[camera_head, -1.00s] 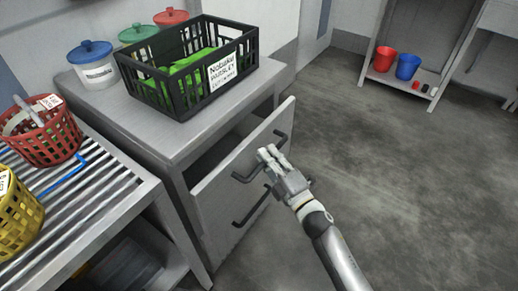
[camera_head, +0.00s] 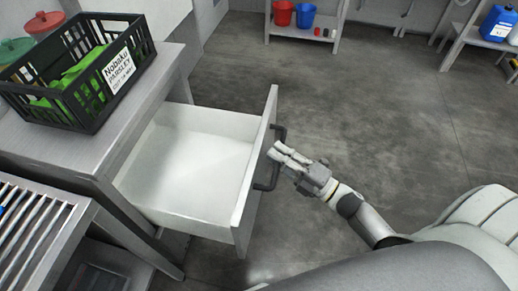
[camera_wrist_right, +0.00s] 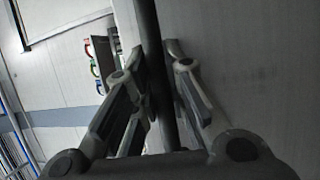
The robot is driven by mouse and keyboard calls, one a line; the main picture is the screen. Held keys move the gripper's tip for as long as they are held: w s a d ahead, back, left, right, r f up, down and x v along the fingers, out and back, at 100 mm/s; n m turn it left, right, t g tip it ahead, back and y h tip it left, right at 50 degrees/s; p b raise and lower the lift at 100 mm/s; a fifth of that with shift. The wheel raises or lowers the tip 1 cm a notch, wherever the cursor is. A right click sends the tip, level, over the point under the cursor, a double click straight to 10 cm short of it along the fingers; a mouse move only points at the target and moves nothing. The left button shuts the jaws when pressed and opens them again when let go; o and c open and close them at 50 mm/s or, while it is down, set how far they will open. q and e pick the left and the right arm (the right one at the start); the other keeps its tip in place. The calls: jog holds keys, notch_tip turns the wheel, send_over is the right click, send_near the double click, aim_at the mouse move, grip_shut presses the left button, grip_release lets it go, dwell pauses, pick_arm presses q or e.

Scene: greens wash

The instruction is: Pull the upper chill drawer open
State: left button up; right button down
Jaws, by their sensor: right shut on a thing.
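The upper chill drawer (camera_head: 190,165) is pulled well out of the steel cabinet (camera_head: 150,62). Its pale inside is empty. Its grey front panel (camera_head: 256,165) carries a dark bar handle (camera_head: 271,180). My right gripper (camera_head: 280,151) is shut on this handle, on the outer side of the front. In the right wrist view the dark handle bar (camera_wrist_right: 155,60) runs between the two fingers (camera_wrist_right: 158,100). My left gripper is not in view.
A black crate (camera_head: 110,98) of greens labelled parsley stands on the cabinet top, with lidded tubs (camera_head: 45,24) behind it. A slatted metal table (camera_head: 50,225) is at the lower left. The floor (camera_head: 370,110) right of the drawer is open.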

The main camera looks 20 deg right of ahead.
jog(key=shift+s+d, duration=0.45)
jog(key=shift+d, duration=0.1)
jog(key=c, duration=1.5)
grip_release()
jog(key=shift+o, duration=0.2)
jog(key=v, duration=1.2)
